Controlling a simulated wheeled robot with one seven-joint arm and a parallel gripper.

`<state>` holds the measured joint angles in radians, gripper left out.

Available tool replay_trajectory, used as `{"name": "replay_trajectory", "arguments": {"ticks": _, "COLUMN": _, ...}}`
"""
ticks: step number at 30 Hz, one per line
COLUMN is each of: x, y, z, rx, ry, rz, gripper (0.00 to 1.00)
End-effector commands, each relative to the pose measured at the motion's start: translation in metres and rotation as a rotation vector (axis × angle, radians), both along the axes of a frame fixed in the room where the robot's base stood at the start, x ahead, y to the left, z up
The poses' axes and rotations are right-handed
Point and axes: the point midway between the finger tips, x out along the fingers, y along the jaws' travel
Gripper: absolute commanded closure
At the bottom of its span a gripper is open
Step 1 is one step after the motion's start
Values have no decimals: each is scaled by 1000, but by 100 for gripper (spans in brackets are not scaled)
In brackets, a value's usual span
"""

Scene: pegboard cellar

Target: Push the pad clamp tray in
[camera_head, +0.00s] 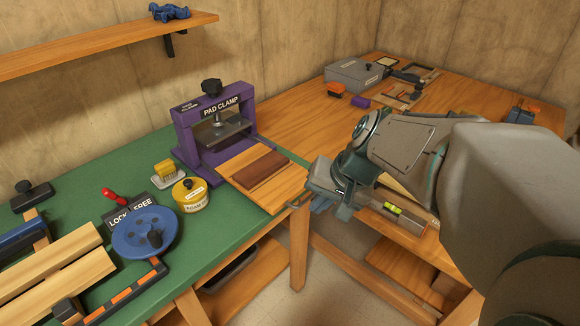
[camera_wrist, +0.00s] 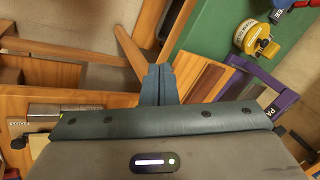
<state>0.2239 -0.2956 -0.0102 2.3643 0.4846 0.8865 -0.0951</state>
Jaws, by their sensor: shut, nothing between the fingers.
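The purple pad clamp (camera_head: 186,139) stands on the green bench top, with a black knob on top and a metal pressing plate. Its light wooden tray (camera_head: 281,190) sticks out of the front of the frame toward the bench edge. A dark brown block (camera_head: 260,168) lies on the tray. My gripper (camera_head: 298,202) is shut and empty, just off the tray's outer end. In the wrist view, the shut fingers (camera_wrist: 158,84) point beside the tray (camera_wrist: 187,72); I cannot tell if they touch it. The purple frame (camera_wrist: 275,104) shows at the right there.
A yellow round tin (camera_head: 192,196), a yellow brush (camera_head: 167,174) and a blue wheel (camera_head: 145,236) sit left of the clamp. A spirit level (camera_head: 405,213) lies near my wrist at right. A shelf (camera_head: 100,42) hangs above. Open floor lies in front of the bench.

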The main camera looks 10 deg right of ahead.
Motion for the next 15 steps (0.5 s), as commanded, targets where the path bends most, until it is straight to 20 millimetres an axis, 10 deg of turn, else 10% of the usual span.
{"name": "replay_trajectory", "arguments": {"ticks": 3, "x": 41, "y": -19, "z": -42, "rx": 162, "ry": -30, "rz": -168, "gripper": 100}}
{"name": "replay_trajectory", "arguments": {"ticks": 15, "x": 110, "y": -72, "z": -69, "rx": 414, "ry": -139, "rz": -452, "gripper": 100}}
